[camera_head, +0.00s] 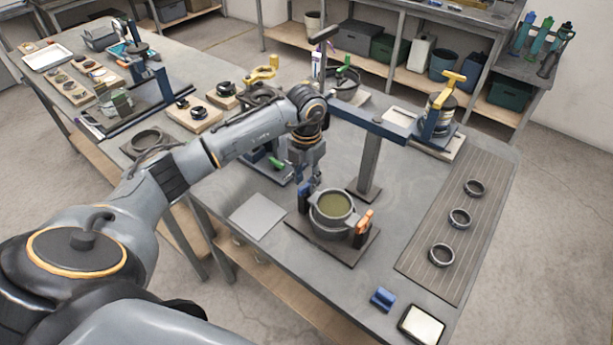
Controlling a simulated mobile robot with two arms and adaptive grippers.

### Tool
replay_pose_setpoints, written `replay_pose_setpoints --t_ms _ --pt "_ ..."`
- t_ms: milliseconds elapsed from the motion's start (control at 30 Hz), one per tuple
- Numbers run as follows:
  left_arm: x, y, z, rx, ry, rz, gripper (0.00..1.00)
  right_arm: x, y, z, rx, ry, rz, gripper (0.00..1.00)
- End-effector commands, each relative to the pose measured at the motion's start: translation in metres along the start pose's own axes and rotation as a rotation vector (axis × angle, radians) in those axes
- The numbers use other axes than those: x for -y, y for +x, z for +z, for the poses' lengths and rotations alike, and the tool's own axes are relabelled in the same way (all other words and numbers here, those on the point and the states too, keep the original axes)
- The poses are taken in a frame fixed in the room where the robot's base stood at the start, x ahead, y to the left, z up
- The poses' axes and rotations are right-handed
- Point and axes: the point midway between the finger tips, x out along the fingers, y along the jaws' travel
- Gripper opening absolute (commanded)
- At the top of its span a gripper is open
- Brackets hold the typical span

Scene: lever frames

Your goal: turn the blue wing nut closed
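A round grey pot (333,226) with an olive-green top sits on a dark square base plate (309,236) on the table. An orange-handled fastener (364,220) stands at its right side. A small blue part (307,188), which looks like the blue wing nut, shows at the pot's upper left rim. My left gripper (306,182) points down right at this blue part and covers much of it. I cannot tell whether its fingers touch the part or how far they are apart. My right gripper is not in view.
A post with a blue arm (368,122) stands just behind the pot. A flat grey plate (258,216) lies to its left. A blue block (382,298) and a pale-topped tray (421,325) lie at the front right. A striped mat (478,222) with black rings is at right.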

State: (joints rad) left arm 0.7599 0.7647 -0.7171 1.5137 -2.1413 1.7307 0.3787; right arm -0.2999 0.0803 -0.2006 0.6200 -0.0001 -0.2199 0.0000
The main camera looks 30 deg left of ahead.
Motion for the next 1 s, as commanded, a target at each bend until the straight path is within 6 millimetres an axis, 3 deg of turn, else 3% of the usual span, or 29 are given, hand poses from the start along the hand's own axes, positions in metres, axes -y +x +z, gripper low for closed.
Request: replay_pose_setpoints --t_ms 133,300,333,667,1000 --pt "0.0 0.0 0.0 0.0 0.0 0.0 0.34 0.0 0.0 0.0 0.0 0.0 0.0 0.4" --pt "0.0 0.0 0.0 0.0 0.0 0.0 0.01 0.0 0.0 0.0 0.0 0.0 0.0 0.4" --pt "0.0 0.0 0.0 0.0 0.0 0.0 0.0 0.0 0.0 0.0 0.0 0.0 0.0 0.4" --pt "0.0 0.0 0.0 0.001 0.017 0.001 0.0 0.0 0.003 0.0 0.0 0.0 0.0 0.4" --pt "-0.001 0.003 0.001 0.003 0.194 0.003 0.0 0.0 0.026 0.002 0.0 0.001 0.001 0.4"
